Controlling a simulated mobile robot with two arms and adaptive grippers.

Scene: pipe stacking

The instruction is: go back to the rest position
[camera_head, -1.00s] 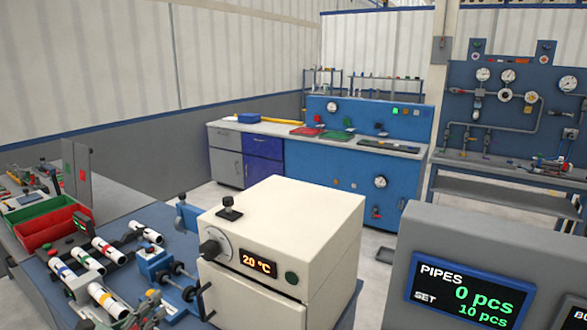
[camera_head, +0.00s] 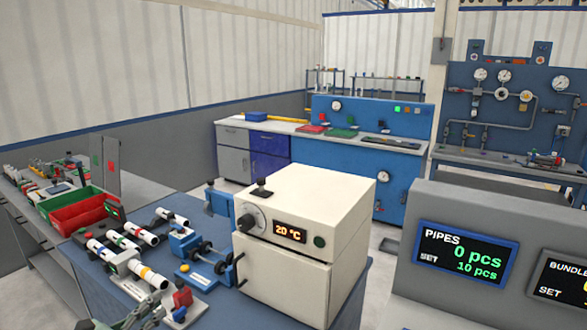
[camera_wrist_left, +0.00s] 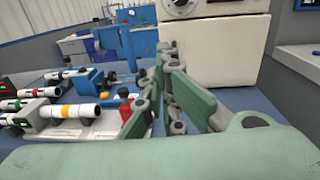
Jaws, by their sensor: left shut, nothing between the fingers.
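My left gripper (camera_head: 152,311) is at the lower left edge of the head view, low in front of the workbench and mostly cut off. In the left wrist view its green-grey fingers (camera_wrist_left: 166,52) are together with nothing between them. My right gripper is not in view.
The cream oven (camera_head: 300,215) reading 20 °C stands right of the pipes. A blue clamp device (camera_head: 187,243) sits between them. Green and red bins (camera_head: 85,216) are at the left. A counter display (camera_head: 462,252) reads PIPES 0 pcs, SET 10 pcs.

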